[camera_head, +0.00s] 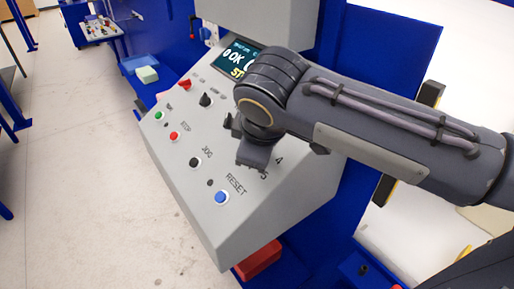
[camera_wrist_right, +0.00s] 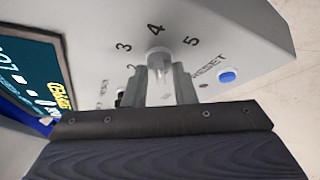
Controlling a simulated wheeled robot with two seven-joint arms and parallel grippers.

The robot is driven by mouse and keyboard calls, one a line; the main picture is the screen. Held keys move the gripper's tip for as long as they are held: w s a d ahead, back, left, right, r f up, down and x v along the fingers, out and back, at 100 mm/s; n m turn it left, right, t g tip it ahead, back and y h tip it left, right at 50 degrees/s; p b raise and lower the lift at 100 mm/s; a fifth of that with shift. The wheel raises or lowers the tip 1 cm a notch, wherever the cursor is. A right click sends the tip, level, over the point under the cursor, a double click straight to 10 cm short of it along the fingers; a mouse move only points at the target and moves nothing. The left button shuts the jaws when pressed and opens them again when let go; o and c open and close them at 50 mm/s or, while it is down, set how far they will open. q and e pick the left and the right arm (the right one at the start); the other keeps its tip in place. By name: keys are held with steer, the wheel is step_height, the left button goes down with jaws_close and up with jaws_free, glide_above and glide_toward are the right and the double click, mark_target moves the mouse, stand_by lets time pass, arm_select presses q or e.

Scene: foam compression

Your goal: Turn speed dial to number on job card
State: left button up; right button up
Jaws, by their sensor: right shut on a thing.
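The speed dial (camera_wrist_right: 158,62) shows in the right wrist view as a small pale knob, with the numbers 3, 4 and 5 around its far side and 2 partly hidden at left. The 4 is straight beyond the knob. I cannot make out a pointer mark. My right gripper (camera_wrist_right: 160,80) is shut on the dial, one finger on each side. In the head view my right wrist covers the dial; only the 4 and 5 show beside it. No job card can be made out. My left gripper is not in view.
The sloped grey panel (camera_head: 225,235) carries a red switch (camera_head: 185,85), a black selector (camera_head: 206,100), green, red and black buttons, and a blue RESET button (camera_head: 221,197) close to my right gripper. A lit screen (camera_head: 238,56) is above. A blue tray (camera_head: 150,87) holds a pale block.

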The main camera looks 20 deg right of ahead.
steer(key=o, duration=0.7)
steer(key=shift+c, duration=0.2)
steer(key=v, duration=0.7)
steer(key=shift+s+r, duration=0.2)
steer(key=shift+r, duration=0.15)
